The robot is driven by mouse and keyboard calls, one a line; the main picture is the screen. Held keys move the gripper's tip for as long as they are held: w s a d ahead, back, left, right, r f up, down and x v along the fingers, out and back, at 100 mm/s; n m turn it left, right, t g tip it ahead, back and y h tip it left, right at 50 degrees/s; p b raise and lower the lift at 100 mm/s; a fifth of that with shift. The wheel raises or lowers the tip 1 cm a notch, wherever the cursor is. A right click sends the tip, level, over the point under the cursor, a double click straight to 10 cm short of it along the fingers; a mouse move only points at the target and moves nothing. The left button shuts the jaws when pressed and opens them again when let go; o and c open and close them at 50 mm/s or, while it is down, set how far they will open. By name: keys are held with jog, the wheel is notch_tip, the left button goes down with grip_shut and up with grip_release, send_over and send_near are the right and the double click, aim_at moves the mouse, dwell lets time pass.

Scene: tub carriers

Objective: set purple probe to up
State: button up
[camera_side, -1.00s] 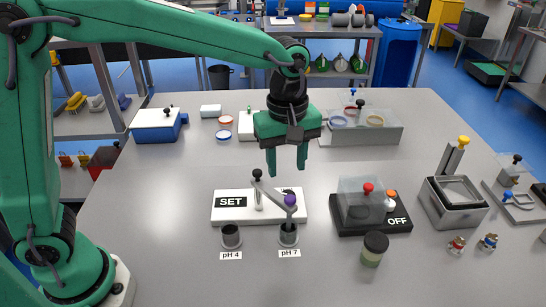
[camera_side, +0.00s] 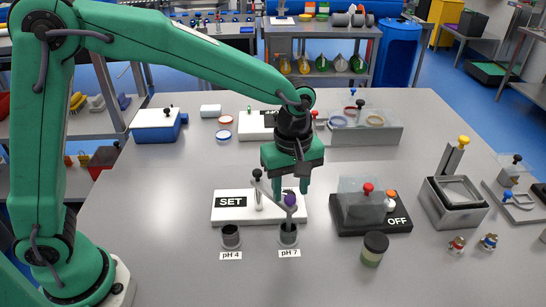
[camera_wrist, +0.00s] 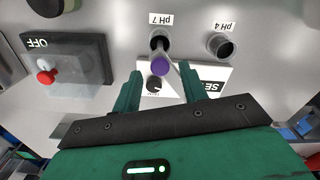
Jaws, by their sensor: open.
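The purple probe (camera_side: 290,200) hangs from a slanted grey arm on a post at the white SET board (camera_side: 231,206). Its lower end is in the grey cup (camera_side: 288,236) labelled pH 7. The wrist view shows the purple probe top (camera_wrist: 161,66) between and ahead of the fingertips. My gripper (camera_side: 290,190) is open around or just behind the probe top; the side view does not settle which. In the wrist view my gripper (camera_wrist: 158,80) has a finger on either side, apart from the probe.
An empty pH 4 cup (camera_side: 231,237) stands left. The black OFF base with a clear cover (camera_side: 362,200) stands close on the right, and a dark-lidded jar (camera_side: 374,249) in front of it. A grey open tub (camera_side: 453,203) is farther right. The front left table is clear.

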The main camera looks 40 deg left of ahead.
jog(key=shift+f, duration=1.1)
jog(key=shift+c, duration=0.4)
grip_shut()
jog(key=shift+r, duration=2.05)
jog(key=shift+o, duration=0.4)
grip_release()
